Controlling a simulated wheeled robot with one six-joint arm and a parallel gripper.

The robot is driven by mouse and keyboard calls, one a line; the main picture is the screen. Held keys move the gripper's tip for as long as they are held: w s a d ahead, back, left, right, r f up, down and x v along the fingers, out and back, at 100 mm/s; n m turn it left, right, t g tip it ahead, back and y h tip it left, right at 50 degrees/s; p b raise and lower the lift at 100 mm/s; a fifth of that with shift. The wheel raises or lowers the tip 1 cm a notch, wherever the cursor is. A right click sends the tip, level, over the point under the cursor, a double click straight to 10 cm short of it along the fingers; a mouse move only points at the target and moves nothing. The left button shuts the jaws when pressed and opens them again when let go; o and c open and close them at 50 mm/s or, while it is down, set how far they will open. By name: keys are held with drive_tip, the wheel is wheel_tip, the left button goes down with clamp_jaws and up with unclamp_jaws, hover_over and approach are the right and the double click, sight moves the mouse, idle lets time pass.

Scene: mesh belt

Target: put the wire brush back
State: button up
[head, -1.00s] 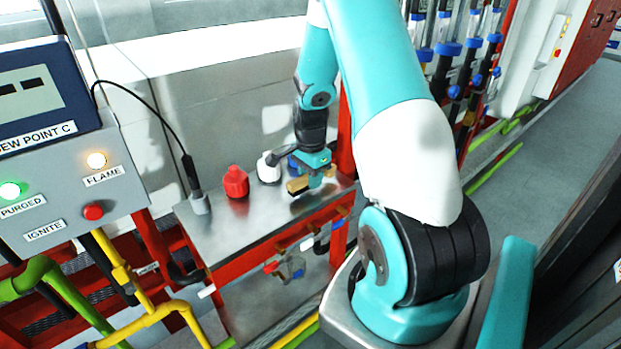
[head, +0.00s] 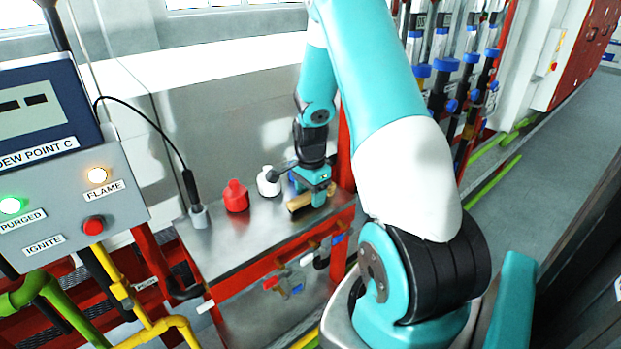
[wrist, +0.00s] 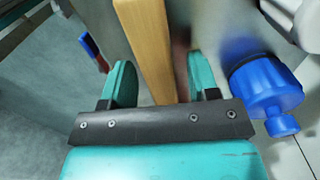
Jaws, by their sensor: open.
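The wire brush (head: 300,204), with a tan wooden body, is on the metal bench top (head: 222,245) near its right end. It appears to rest there; its underside is mostly hidden. My gripper (head: 317,198) is pointed down over the brush. In the wrist view the brush's wooden body (wrist: 150,45) runs between the two teal fingertips of my gripper (wrist: 158,82). The jaws are open, with a visible gap on each side of the wood. The brush's far end runs out of the wrist picture.
A red bottle (head: 236,197) and a white bottle (head: 268,182) stand left of the brush. A blue-capped container (wrist: 268,90) is close to my right finger. Items hang below the bench's red front rail (head: 255,272). A black cable probe (head: 190,185) stands at the left end.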

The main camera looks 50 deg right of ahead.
sight(310, 193)
wheel_tip(310, 193, up, 12)
drive_tip(key=f+b, duration=0.1)
drive_tip(key=b, duration=0.1)
drive_tip(key=w+a+r+n, duration=0.1)
drive_tip(key=a+r+n, duration=0.15)
drive_tip(key=a, duration=0.35)
drive_tip(key=w+a+r+n, duration=0.1)
drive_tip(key=a+n, duration=0.3)
drive_tip(key=a, duration=0.1)
drive_tip(key=s+a+r+n+y, duration=0.1)
drive_tip(key=s+a+n, duration=0.4)
drive_tip(key=a+n, duration=0.2)
drive_tip(key=s+a+r+n+y, duration=0.1)
drive_tip(key=s+a+r+n, duration=0.1)
drive_tip(key=s+a+n, duration=0.4)
drive_tip(key=s+a+r+n+y, duration=0.2)
drive_tip(key=s+a+n, duration=0.4)
drive_tip(key=a, duration=0.8)
drive_tip(key=shift+s+r+n, duration=0.2)
drive_tip(key=shift+r+n, duration=0.05)
drive_tip(key=shift+n, duration=0.9)
